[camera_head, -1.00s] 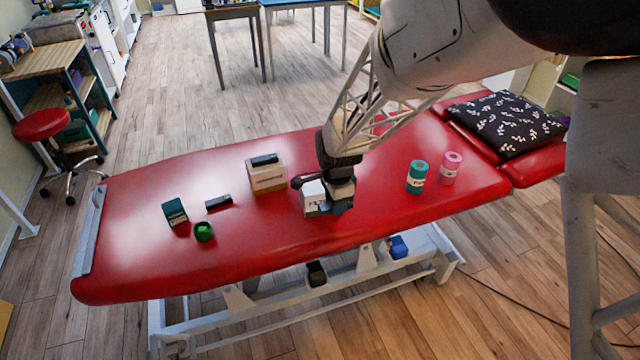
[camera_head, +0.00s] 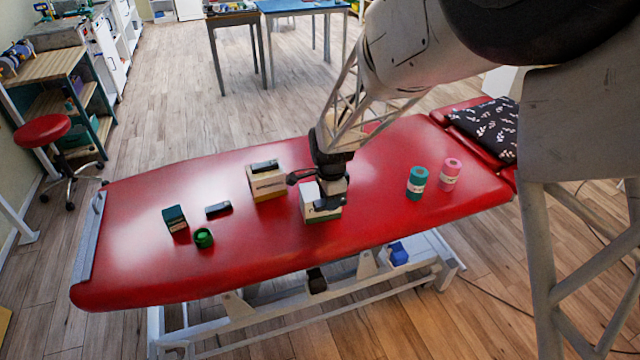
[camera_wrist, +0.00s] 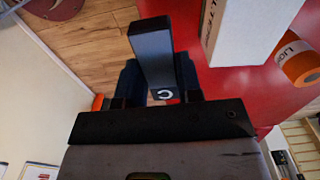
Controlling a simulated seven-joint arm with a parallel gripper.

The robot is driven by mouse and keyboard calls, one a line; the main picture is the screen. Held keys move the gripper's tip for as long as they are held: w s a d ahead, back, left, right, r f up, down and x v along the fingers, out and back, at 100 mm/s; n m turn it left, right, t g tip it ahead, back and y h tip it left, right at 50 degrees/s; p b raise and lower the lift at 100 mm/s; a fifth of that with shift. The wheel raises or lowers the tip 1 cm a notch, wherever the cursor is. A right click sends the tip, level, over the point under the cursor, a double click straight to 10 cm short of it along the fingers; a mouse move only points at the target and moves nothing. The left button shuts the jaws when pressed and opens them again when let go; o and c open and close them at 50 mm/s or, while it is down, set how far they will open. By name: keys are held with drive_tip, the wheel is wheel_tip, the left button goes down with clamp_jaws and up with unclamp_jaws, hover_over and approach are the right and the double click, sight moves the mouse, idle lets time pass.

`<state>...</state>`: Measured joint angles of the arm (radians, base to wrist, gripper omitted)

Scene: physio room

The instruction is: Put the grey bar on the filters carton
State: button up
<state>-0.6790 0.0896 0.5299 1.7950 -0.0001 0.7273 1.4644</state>
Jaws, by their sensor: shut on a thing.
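My gripper (camera_wrist: 160,85) is shut on the grey bar (camera_wrist: 157,58), a dark block with a grey face and a white mark near its lower end. I cannot read "filters" for certain, or tell whether bar and carton touch.
On the red couch (camera_head: 140,265) stand a tan carton (camera_head: 268,186) with a dark bar on top, a dark block (camera_head: 218,209), a teal box (camera_head: 175,218), a green roll (camera_head: 204,238), and teal (camera_head: 417,183) and pink (camera_head: 450,173) cylinders. The couch's left end is clear.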

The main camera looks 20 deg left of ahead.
drive_tip(key=w+a, duration=0.2)
drive_tip(key=w, duration=0.1)
drive_tip(key=w+a, duration=0.2)
drive_tip(key=w, duration=0.1)
drive_tip(key=w+a+f, duration=0.1)
drive_tip(key=w+a, duration=0.2)
drive_tip(key=shift+w+a, duration=0.1)
drive_tip(key=shift+w, duration=0.1)
drive_tip(key=shift+f, duration=1.8)
drive_tip(key=o, duration=0.9)
drive_tip(key=shift+f, duration=0.15)
wheel_tip(320, 180, up, 12)
drive_tip(key=shift+r, duration=0.15)
